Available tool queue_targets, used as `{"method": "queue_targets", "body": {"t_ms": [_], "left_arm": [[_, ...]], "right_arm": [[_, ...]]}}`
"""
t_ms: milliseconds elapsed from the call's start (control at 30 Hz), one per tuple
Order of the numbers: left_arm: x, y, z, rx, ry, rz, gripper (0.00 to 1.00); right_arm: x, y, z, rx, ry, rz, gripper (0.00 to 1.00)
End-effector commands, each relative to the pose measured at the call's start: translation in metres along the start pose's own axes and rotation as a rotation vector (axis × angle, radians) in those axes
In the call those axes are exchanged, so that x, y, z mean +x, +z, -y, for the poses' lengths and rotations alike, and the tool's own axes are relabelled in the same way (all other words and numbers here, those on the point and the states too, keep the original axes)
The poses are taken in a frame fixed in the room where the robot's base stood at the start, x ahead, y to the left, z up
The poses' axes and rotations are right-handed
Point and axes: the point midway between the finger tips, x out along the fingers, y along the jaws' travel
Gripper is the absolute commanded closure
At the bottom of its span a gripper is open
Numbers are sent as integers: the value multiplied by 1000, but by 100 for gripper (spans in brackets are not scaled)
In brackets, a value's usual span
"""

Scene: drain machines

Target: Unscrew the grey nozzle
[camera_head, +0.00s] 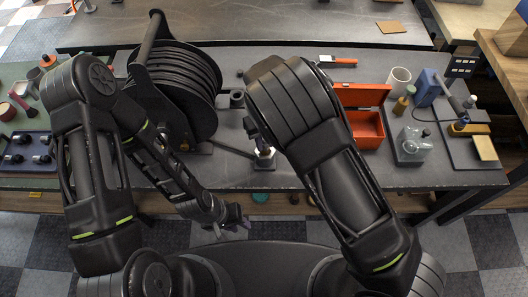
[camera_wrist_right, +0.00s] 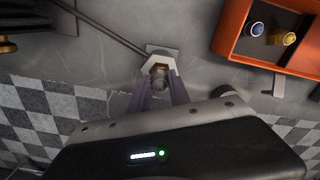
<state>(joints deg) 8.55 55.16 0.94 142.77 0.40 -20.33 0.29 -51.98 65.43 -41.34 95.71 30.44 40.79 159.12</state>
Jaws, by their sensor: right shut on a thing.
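In the right wrist view, the grey nozzle (camera_wrist_right: 159,72) stands at a pale hexagonal fitting on a small square plate (camera_wrist_right: 163,50). My right gripper (camera_wrist_right: 158,84) is shut on it, with a purple finger on each side. In the head view, my right gripper (camera_head: 260,142) is at the pale fitting (camera_head: 263,158) near the bench's front edge, and my arm mostly hides the nozzle. My left gripper (camera_head: 232,216) hangs in front of the bench, below its edge, apart from the nozzle. Its finger gap is too small to make out.
A black hose reel (camera_head: 185,85) stands left of the fitting. A dark rod (camera_head: 232,149) runs from the reel side to the fitting. An orange open box (camera_head: 365,127) is at the right, with a glass jar (camera_head: 412,146) beyond it. The bench surface (camera_head: 300,180) is bare near the front.

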Motion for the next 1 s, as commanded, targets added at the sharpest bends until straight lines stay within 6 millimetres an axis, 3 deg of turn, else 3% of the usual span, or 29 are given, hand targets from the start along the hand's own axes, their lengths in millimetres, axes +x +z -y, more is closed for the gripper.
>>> {"method": "queue_targets", "body": {"t_ms": [33, 67, 800, 833, 1000], "left_arm": [[0, 0, 0, 0, 0, 0, 71], [0, 0, 0, 0, 0, 0, 71], [-5, 0, -2, 0, 0, 0, 71], [-5, 0, -2, 0, 0, 0, 71], [-5, 0, -2, 0, 0, 0, 71]], "right_arm": [[0, 0, 0, -138, 5, -1, 100], [0, -1, 0, -162, 3, -2, 100], [-4, 0, 0, -148, 1, -1, 100], [-4, 0, 0, -148, 1, -1, 79], [-4, 0, 0, -148, 1, -1, 93]]}}
